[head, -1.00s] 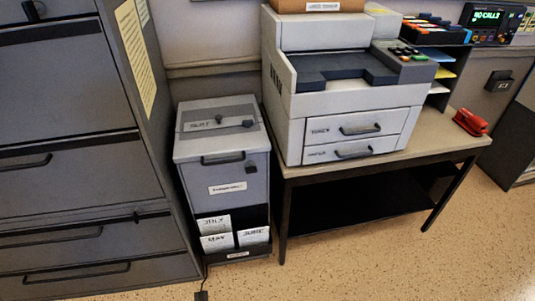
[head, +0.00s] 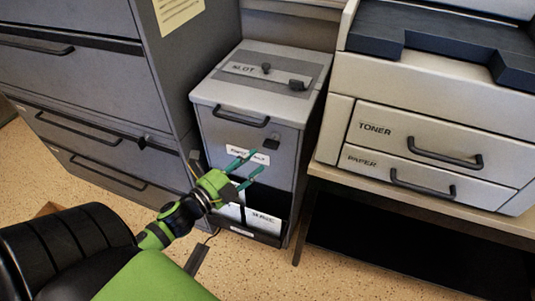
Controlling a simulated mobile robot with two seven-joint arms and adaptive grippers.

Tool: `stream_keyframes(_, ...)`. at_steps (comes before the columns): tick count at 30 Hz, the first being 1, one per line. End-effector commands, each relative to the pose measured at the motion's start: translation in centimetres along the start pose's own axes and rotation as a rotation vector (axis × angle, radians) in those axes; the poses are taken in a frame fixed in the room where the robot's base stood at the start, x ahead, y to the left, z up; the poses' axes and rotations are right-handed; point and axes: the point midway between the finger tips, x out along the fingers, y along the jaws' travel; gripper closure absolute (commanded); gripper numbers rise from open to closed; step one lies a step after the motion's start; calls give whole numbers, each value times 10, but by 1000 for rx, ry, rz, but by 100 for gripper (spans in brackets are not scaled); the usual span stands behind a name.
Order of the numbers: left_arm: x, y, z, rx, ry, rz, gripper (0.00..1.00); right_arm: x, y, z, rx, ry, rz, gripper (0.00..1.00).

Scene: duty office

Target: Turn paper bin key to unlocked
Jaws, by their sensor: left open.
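The grey paper bin (head: 222,125) stands between the filing cabinet and the printer table. Its lid carries a plate marked SLOT with two dark knobs. A small dark key or lock knob (head: 271,143) sits on the upper right of its front, below the black handle (head: 241,120). I cannot read whether it is turned. My left gripper (head: 255,163) is open in front of the bin, its green fingertips just below and left of the key, over the white front label. It looks empty and apart from the key. My right gripper is not in view.
The dark filing cabinet (head: 90,85) stands close on the bin's left. The printer (head: 430,115), with TONER and PAPER drawers, sits on a table (head: 400,201) at the right. A lower front pocket of the bin holds papers (head: 262,218), partly behind my gripper.

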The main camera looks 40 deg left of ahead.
Motion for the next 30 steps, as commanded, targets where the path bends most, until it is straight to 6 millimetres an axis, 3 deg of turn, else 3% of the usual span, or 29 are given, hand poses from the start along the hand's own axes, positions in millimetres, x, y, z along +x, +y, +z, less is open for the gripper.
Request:
stream_keyframes(13,59,-3,0,2,2,-5,57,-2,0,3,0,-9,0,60)
stream_keyframes(25,68,-2,-1,0,1,-3,57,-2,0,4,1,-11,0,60)
stream_keyframes(26,68,-2,-1,0,1,-3,66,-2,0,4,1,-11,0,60)
stream_keyframes(28,68,-2,0,0,1,-3,94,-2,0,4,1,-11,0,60)
stream_keyframes(29,68,-2,0,0,1,-3,100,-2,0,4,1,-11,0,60)
stream_keyframes(30,68,-2,0,0,1,-3,100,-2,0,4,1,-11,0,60)
